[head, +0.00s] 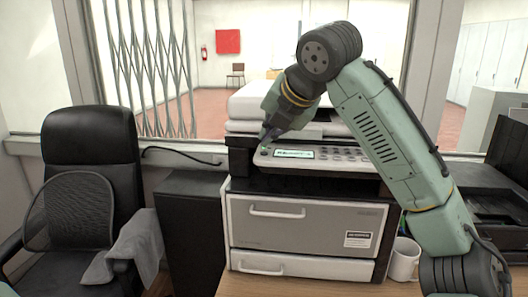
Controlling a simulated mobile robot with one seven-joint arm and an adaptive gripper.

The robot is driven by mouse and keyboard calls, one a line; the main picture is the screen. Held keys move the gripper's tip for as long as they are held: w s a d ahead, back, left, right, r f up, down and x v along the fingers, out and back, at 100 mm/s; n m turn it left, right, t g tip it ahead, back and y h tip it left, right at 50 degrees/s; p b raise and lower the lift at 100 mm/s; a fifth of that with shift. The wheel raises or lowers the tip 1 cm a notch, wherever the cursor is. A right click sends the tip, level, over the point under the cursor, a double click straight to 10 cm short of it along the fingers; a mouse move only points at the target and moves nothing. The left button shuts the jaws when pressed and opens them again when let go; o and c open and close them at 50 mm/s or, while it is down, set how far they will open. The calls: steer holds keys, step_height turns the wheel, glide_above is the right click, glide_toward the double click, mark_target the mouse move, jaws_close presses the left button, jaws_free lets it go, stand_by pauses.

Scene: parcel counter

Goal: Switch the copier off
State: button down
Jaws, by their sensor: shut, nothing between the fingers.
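The copier (290,225) stands on a wooden surface in the middle of the head view, with two handled drawers in its front. Its control panel (343,154) has rows of small buttons, and a display (293,154) at its left part is lit pale. My gripper (268,137) is shut and empty at the left end of the panel, pointing down. I cannot tell whether its tips touch the panel. My arm comes from the right and hides part of the copier's lid and the panel's right side.
A white mug (403,261) stands close to the copier's lower right. A dark cabinet (190,232) is on the left, beside an office chair (95,150) with a grey cloth on its arm. A dark machine (495,200) stands at the right. A window frame is behind.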

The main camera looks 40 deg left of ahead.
steer(key=shift+f, duration=0.15)
stand_by(0.5)
steer(key=shift+f, duration=0.3)
steer(key=shift+f, duration=0.2)
stand_by(0.4)
steer(key=shift+r, duration=0.1)
steer(key=shift+r+p, duration=0.55)
steer(key=shift+p, duration=0.3)
step_height(320, 180, up, 2)
steer(key=shift+r+p, duration=0.1)
steer(key=shift+p, duration=1.1)
step_height(320, 180, up, 4)
steer(key=shift+f, duration=0.1)
